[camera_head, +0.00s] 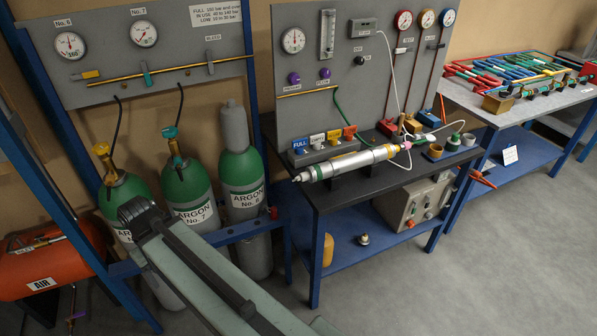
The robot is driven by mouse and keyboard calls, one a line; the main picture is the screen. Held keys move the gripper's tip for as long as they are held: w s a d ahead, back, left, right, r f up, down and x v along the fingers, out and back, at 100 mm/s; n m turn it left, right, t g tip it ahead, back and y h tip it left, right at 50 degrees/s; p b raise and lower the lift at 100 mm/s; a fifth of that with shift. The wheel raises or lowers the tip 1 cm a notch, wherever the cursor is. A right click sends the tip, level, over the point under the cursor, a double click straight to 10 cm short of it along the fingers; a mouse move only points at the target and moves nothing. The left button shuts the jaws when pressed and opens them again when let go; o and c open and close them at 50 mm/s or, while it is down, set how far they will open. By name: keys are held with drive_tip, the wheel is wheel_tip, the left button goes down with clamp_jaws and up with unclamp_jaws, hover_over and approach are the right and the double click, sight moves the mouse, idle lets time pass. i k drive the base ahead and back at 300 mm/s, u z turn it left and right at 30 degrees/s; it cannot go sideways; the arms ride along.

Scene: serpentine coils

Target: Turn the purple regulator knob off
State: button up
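Two purple knobs are on the grey panel above the middle bench: the left purple knob (294,78) and the right purple knob (324,73). Each has a small white label below it, too small to read surely. A gauge (293,40) is above the left one and a clear flow tube (327,34) above the right one. Another small purple part (76,316) shows low at the left, near the red air tank. I cannot tell any knob's setting. My arm reaches up from the bottom edge in front of the cylinders; no gripper fingers show.
Three green argon cylinders (191,190) stand left in a blue frame. A silver tube (349,163) lies along the front of the middle bench (345,188), below the panel. Grey floor (400,290) is open at lower right.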

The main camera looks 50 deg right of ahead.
sight(294, 77)
drive_tip(key=z, duration=0.95)
